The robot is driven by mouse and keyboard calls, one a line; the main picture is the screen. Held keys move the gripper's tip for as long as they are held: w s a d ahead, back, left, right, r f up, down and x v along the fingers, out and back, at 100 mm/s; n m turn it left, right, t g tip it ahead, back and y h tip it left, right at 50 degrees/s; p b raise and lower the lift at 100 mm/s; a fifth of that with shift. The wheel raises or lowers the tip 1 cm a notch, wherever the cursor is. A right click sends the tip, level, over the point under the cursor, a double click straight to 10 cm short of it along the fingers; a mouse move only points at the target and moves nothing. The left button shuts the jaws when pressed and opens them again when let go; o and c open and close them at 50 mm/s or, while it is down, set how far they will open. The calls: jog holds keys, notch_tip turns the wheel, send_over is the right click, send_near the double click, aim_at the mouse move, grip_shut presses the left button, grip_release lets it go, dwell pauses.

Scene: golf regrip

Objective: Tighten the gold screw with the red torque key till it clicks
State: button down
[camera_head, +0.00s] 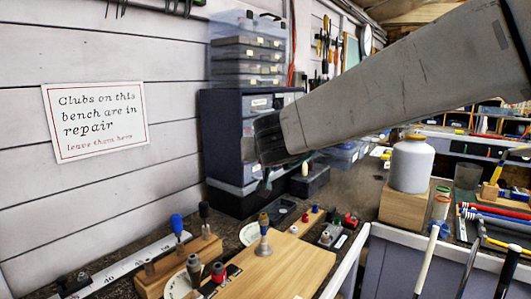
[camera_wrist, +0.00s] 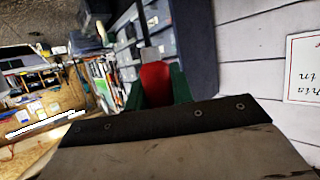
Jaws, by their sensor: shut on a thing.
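In the wrist view, my gripper (camera_wrist: 156,92) has its green fingers closed on both sides of a red handle, the red torque key (camera_wrist: 154,76). In the head view, my gripper (camera_head: 267,172) is in the air above the back of the bench, mostly hidden by the dark wrist end; the key is not clear there. A gold-topped upright piece (camera_head: 263,222) stands on a wooden board (camera_head: 285,262), below and apart from my gripper. I cannot tell whether it is the gold screw. Another small red-collared piece (camera_head: 218,272) stands at the board's left edge.
A wooden rack (camera_head: 180,262) at the left holds a blue-handled key (camera_head: 177,223) and a black-handled key (camera_head: 204,210). Drawer units (camera_head: 235,130) stand at the wall. A white jar (camera_head: 411,165) is on a wooden block at the right. Golf clubs stand at the lower right.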

jog(key=shift+f, duration=2.9)
jog(key=shift+f, duration=0.95)
jog(key=c, duration=1.1)
grip_release()
jog(key=shift+s, duration=0.1)
jog(key=v, duration=0.7)
jog(key=shift+s+r, duration=0.1)
jog(key=shift+s, duration=0.2)
